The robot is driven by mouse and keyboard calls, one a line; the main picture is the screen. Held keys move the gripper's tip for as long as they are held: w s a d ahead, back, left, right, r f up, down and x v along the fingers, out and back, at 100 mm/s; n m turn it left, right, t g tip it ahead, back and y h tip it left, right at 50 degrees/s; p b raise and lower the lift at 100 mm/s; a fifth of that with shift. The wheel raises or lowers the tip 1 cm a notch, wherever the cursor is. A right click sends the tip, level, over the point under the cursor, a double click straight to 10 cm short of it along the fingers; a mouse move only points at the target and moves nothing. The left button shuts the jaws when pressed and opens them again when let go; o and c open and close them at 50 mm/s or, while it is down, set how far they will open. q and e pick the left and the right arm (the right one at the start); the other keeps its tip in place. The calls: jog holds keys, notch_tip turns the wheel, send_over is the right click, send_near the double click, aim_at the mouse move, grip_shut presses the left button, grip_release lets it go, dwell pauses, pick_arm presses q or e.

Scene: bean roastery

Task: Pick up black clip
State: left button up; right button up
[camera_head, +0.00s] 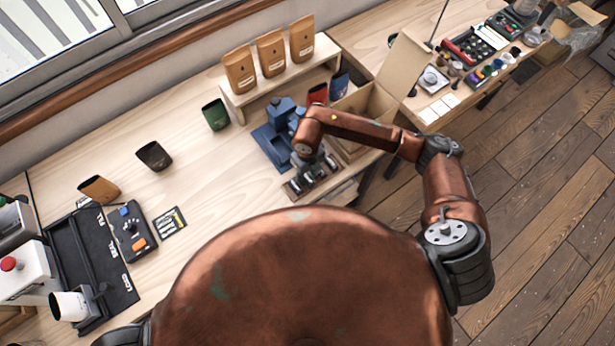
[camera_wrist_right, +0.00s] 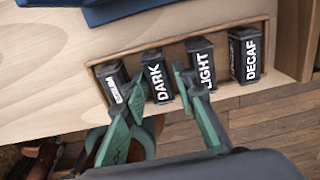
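Several black labelled pieces stand in a row in a shallow wooden tray (camera_wrist_right: 190,45). From left to right in the right wrist view they are a piece with a small unclear label (camera_wrist_right: 113,85), a DARK piece (camera_wrist_right: 157,78), a LIGHT piece (camera_wrist_right: 203,62) and a DECAF piece (camera_wrist_right: 246,55). Nothing else there reads clearly as a black clip. My right gripper (camera_wrist_right: 160,80) is open, its green fingertips on either side of the DARK piece; contact cannot be told. In the head view the right gripper (camera_head: 316,166) is over the tray. My left gripper is out of view.
A blue press-like device (camera_head: 272,143) stands just behind the tray. An open cardboard box (camera_head: 368,100) is to its right. Brown bags (camera_head: 271,53) stand on a raised shelf. The bench to the left (camera_head: 215,165) is mostly clear. A black mat (camera_head: 92,255) lies far left.

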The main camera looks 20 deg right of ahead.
jog(key=shift+f, duration=0.15)
jog(key=shift+a, duration=0.1)
jog(key=c, duration=0.6)
jog(key=shift+o, duration=0.2)
